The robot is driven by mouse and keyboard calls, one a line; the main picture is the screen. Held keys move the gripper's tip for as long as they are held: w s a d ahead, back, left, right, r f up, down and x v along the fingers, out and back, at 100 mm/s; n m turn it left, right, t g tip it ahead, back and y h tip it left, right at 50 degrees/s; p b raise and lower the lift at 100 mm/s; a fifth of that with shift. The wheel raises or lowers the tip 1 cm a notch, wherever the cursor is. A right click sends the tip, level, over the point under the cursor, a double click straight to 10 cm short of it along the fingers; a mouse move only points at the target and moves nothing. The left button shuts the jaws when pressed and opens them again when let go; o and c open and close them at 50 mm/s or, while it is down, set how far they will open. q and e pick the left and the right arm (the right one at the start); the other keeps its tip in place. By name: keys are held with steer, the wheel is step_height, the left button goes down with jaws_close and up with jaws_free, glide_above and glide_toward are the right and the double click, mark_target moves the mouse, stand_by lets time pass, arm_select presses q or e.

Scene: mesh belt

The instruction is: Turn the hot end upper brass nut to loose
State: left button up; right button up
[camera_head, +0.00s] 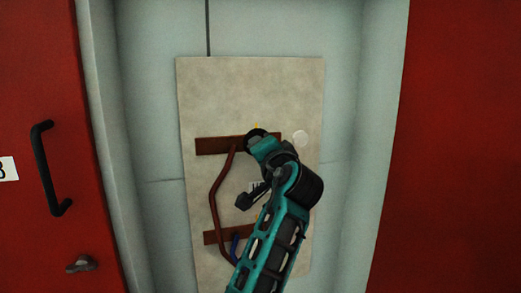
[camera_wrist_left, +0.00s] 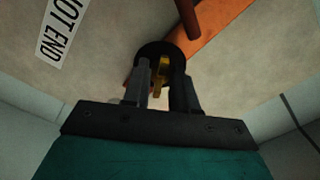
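The brass nut (camera_wrist_left: 161,76) shows in the left wrist view in front of a round black fitting (camera_wrist_left: 152,50). My left gripper (camera_wrist_left: 163,78) has one finger on each side of the nut, with a gap visible on at least the right side, so it looks open around it. In the head view, my left gripper (camera_head: 262,143) is at the upper brown bar (camera_head: 213,145), and only a small yellow tip of the upper brass nut (camera_head: 257,126) shows above it. The fingers are hidden there. My right gripper is not in view.
The pale panel (camera_head: 300,85) carries a lower brown bar (camera_head: 212,237), a bent brown pipe (camera_head: 214,195) and a blue piece (camera_head: 235,243). A HOT END label (camera_wrist_left: 65,28) is at the wrist view's upper left. Red doors (camera_head: 40,90) flank the recess.

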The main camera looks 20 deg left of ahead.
arm_select(q)
steer(key=shift+o, duration=0.5)
steer(key=shift+d, duration=0.1)
steer(key=b+v, duration=0.1)
steer(key=v, duration=1.1)
steer(key=shift+s+d, duration=0.2)
steer(key=shift+s, duration=0.15)
